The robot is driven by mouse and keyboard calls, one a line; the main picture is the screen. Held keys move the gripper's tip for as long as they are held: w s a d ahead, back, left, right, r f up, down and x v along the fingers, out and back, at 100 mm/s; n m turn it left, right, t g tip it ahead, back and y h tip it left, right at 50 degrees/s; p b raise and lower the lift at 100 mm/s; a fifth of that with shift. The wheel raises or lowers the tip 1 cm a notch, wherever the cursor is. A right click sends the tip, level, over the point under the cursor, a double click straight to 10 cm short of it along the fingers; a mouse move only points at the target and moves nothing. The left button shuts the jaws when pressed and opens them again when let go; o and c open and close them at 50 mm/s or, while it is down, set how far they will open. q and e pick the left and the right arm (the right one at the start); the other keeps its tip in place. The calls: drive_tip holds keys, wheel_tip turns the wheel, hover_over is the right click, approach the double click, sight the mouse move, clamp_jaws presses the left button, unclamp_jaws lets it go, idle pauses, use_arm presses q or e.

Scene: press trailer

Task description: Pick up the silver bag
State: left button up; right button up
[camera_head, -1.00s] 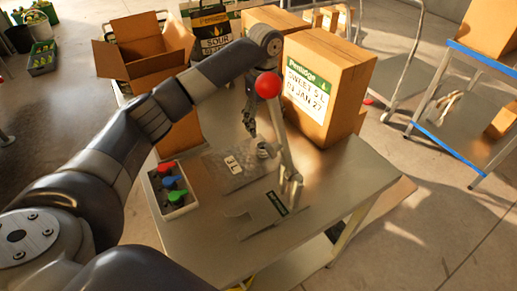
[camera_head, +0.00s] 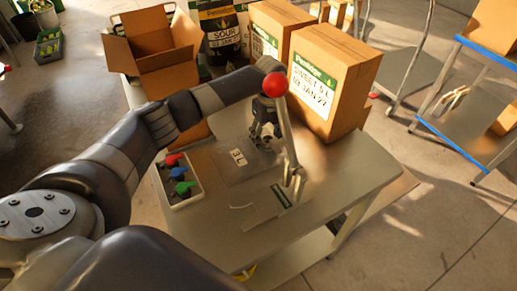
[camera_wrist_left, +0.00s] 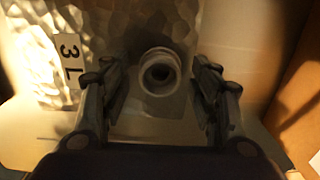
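The silver bag (camera_head: 228,162) lies flat on the metal table, with a white "3L" label on it. In the left wrist view the bag (camera_wrist_left: 120,25) shows a crinkled shiny surface and a round grey spout (camera_wrist_left: 160,72). My left gripper (camera_head: 265,142) is low over the spout end of the bag. In the wrist view its open fingers (camera_wrist_left: 160,90) stand on both sides of the spout, with gaps between. My right gripper is not in view.
A metal lever with a red ball (camera_head: 274,85) stands close beside my left gripper. A tray of coloured caps (camera_head: 177,181) is left of the bag. A tall carton (camera_head: 330,85) and an open box (camera_head: 152,50) stand behind.

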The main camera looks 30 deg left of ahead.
use_arm(q)
drive_tip(key=c, duration=0.8)
drive_tip(key=shift+r, duration=0.15)
